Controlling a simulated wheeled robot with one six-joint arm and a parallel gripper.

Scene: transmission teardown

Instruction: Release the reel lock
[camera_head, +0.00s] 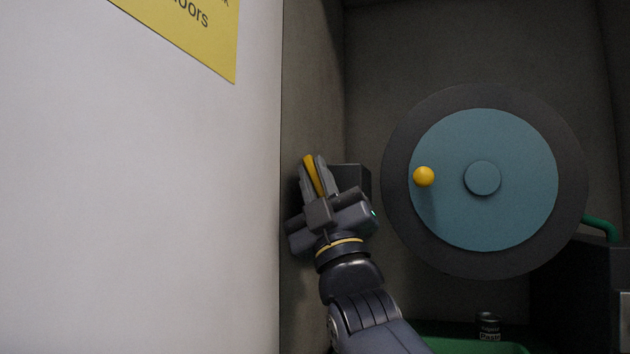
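The reel (567,180) is a large dark disc with a blue face (485,225) and a round hub, standing upright in the recess. A yellow ball knob (424,176) sticks out from the left part of the blue face. My gripper (314,172) is left of the reel, by the recess's left wall. Its fingers lie close along both sides of a yellow lever (312,174), which appears to be the reel lock, and look shut on it. The lever's lower part is hidden by the gripper. A dark block (353,179) shows just behind the gripper, partly covered.
A pale wall or door panel (140,200) with a yellow sign (190,30) fills the left. A green hose (601,226) and dark box (575,290) are at lower right. A small dark can (487,326) stands at the bottom by a green surface (450,340).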

